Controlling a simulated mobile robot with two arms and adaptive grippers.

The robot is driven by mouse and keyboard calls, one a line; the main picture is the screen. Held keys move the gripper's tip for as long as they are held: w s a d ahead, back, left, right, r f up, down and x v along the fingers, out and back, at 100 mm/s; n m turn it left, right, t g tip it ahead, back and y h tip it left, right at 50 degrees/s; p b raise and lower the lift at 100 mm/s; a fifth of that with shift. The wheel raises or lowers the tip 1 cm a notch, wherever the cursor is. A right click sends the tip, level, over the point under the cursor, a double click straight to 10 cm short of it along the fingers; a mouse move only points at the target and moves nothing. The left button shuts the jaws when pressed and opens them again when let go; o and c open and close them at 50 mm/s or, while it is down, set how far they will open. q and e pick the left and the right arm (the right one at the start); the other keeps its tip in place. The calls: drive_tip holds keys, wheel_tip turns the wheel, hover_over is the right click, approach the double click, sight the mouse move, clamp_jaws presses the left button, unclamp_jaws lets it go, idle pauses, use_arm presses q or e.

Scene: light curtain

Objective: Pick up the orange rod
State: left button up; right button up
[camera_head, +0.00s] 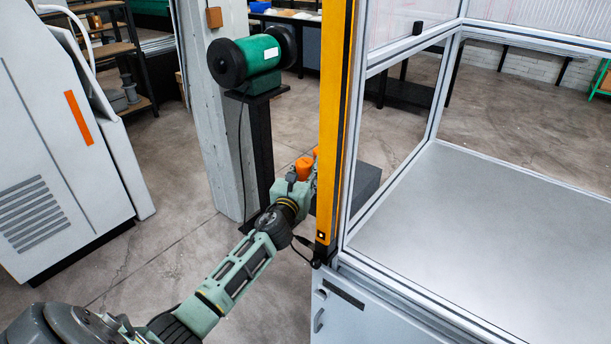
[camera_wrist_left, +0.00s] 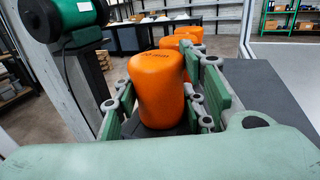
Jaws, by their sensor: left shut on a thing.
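The orange rod (camera_wrist_left: 158,85) is a thick, rounded upright cylinder with small dark lettering near its top. In the left wrist view it stands between the two green finger pads of my left gripper (camera_wrist_left: 163,102), which is shut on it. In the head view my left gripper (camera_head: 301,180) is just left of the yellow post, and the orange rod (camera_head: 304,167) shows at its end. The gripper's far side is partly hidden by the post. The rod's base is partly hidden in the left wrist view. My right gripper is in neither view.
More orange pieces (camera_wrist_left: 178,42) stand just behind the rod. They are on or near a dark grey box (camera_head: 367,182). A yellow light-curtain post (camera_head: 335,120) and a framed metal table (camera_head: 490,220) are close on the right. A green motor on a black stand (camera_head: 262,150) is behind.

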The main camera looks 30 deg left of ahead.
use_arm(q)
drive_tip(key=shift+r, duration=0.45)
wheel_tip(320, 180, up, 17)
drive_tip(key=p, duration=0.1)
drive_tip(key=shift+r, duration=0.1)
drive_tip(key=s+a+p, duration=0.1)
drive_tip(key=s+a, duration=0.2)
drive_tip(key=s, duration=0.4)
drive_tip(key=s+a+f+p, duration=0.1)
drive_tip(key=s+a+p, duration=0.1)
drive_tip(key=s+a, duration=0.2)
drive_tip(key=s+a+f+p, duration=0.1)
drive_tip(key=s+a, duration=0.2)
drive_tip(key=s, duration=0.7)
drive_tip(key=shift+a+p, duration=0.35)
drive_tip(key=shift+p, duration=0.05)
